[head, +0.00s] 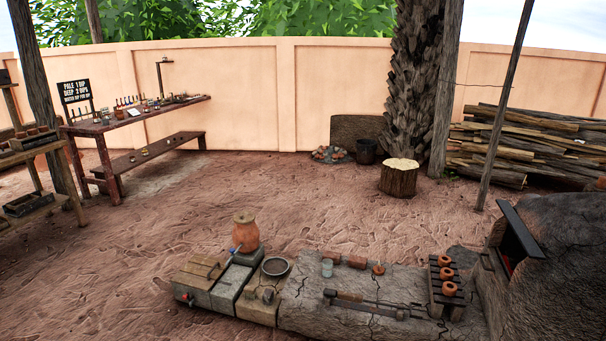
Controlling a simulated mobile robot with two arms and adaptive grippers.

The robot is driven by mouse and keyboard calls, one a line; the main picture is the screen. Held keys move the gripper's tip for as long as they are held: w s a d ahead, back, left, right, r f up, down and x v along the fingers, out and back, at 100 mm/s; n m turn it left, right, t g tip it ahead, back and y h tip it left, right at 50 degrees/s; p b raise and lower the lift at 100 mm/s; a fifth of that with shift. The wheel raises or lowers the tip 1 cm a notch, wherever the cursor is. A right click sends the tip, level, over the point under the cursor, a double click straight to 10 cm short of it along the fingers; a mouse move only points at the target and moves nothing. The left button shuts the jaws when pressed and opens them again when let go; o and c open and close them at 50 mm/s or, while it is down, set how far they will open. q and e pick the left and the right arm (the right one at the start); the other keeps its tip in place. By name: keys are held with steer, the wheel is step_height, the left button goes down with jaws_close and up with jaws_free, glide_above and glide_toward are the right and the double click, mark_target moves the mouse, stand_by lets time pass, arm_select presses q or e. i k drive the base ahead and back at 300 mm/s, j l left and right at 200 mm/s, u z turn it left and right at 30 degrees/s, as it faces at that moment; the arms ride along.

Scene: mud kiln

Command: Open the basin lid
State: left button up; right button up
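A basin-like box (197,295) stands at the left end of the low work area in the head view. A slatted wooden cover (203,266), which looks like the basin lid, lies over its top. The cover seems closed, and the inside of the box is hidden. A small red part (188,297) shows on the front of the box. Neither of my grippers is in view.
Right of the box are a grey block (229,283), a clay jar (245,232) with a blue-handled tap, and a dark round bowl (276,266). A mud bench (300,312) with tools and pots runs right to the kiln (560,265). Open ground lies behind.

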mark_target(202, 271)
steer(key=i+u, duration=0.3)
steer(key=i, duration=0.25)
steer(key=i+l+u, duration=0.25)
steer(key=i, duration=0.25)
steer(key=i+j+u, duration=0.15)
steer(key=i+u, duration=0.35)
steer(key=i, duration=0.15)
steer(key=i+l+u, duration=0.1)
steer(key=i+u, duration=0.35)
steer(key=i, duration=0.2)
steer(key=i+z, duration=0.25)
steer(key=i, duration=0.2)
steer(key=i+j+z, duration=0.15)
steer(key=i+z, duration=0.15)
steer(key=i, duration=0.15)
